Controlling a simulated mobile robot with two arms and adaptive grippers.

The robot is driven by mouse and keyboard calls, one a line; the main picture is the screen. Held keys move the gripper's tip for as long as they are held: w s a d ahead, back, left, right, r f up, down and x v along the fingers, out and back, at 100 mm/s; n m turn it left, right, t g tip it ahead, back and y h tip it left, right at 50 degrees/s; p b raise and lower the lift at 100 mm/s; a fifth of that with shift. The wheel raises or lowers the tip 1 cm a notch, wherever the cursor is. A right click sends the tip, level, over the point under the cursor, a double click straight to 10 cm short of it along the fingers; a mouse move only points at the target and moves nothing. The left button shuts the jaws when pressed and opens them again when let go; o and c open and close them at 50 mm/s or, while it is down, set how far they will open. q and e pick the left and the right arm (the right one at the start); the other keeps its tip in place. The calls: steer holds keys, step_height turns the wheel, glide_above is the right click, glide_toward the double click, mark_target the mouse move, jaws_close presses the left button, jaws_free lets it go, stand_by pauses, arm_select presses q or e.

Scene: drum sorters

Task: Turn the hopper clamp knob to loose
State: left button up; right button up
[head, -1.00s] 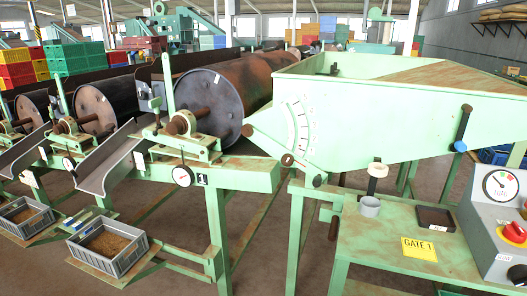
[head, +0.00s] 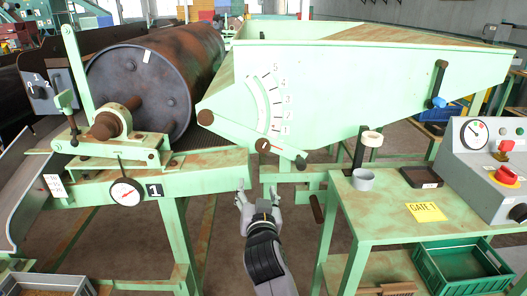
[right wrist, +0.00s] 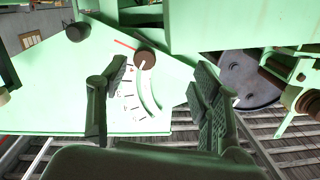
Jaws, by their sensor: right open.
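The clamp knob (head: 263,146), small, round and reddish-brown with a pale line, sits on the hopper's green pointer arm beside the numbered scale (head: 269,105). The arm ends in a dark ball (head: 301,163). The hopper (head: 370,90) is a large green bin. My right gripper (head: 256,192) is open and empty below the knob, its fingers pointing up towards it. In the right wrist view the knob (right wrist: 144,60) shows beyond and between the two spread fingers (right wrist: 158,92), apart from both. My left gripper is not in view.
A rusty drum (head: 155,80) and its green frame with a dial (head: 126,192) stand at left. At right, a green table (head: 400,235) carries a grey cup (head: 363,180), a dark tray (head: 425,177) and a control box (head: 480,165). A gap lies between frame and table.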

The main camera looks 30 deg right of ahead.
step_height(320, 180, up, 4)
steer(key=s+d+m+h, duration=0.1)
steer(key=s+d, duration=0.1)
steer(key=p, duration=0.2)
glide_toward(263, 148)
steer(key=shift+h, duration=0.3)
steer(key=x, duration=0.9)
steer(key=shift+w+a, duration=0.1)
steer(key=shift+w+d+m, duration=0.3)
steer(key=shift+w+d, duration=0.1)
steer(key=shift+w, duration=0.25)
steer(key=shift+c, duration=0.6)
steer(key=c, duration=1.1)
steer(key=shift+o, duration=0.2)
